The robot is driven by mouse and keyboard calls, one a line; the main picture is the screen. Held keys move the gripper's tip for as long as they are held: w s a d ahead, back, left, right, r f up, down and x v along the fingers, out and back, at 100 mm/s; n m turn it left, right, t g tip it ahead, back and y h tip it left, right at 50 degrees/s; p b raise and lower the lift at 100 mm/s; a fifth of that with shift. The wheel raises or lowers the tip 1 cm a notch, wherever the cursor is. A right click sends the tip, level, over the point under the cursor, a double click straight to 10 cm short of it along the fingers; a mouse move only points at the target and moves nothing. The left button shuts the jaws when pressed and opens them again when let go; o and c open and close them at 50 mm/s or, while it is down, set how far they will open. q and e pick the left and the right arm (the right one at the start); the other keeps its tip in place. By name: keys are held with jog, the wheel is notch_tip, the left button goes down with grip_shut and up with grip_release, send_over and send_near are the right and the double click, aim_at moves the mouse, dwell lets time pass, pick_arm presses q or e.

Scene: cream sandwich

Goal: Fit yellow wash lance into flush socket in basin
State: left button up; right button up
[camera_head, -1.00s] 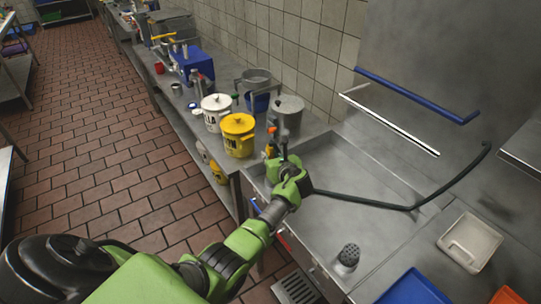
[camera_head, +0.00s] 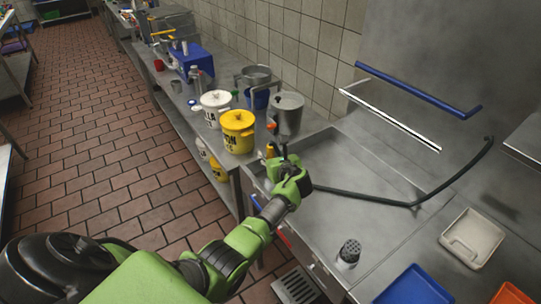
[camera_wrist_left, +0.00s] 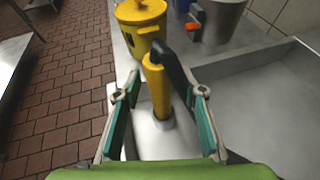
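The yellow wash lance (camera_wrist_left: 157,88) stands nearly upright in the left wrist view, with a black part at its top. Its lower end meets a grey ring (camera_wrist_left: 165,124) on the steel basin, which looks like the flush socket; how deep it sits is hidden. My left gripper (camera_wrist_left: 160,76) is open, its teal-padded fingers on either side of the lance with gaps showing. My right gripper is out of view.
A black hose (camera_head: 375,201) runs from near the gripper across the basin to the wall. Yellow (camera_head: 238,132) and white (camera_head: 216,106) buckets and a steel pot (camera_head: 288,115) stand just beyond the gripper. A grey perforated cup (camera_head: 349,252) stands at the basin's near side.

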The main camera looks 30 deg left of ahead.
pick_arm(q)
jog(key=shift+s+d, duration=0.1)
jog(key=shift+s+d, duration=0.15)
jog(key=shift+d, duration=0.1)
jog(key=v, duration=1.1)
jog(key=shift+r, duration=0.15)
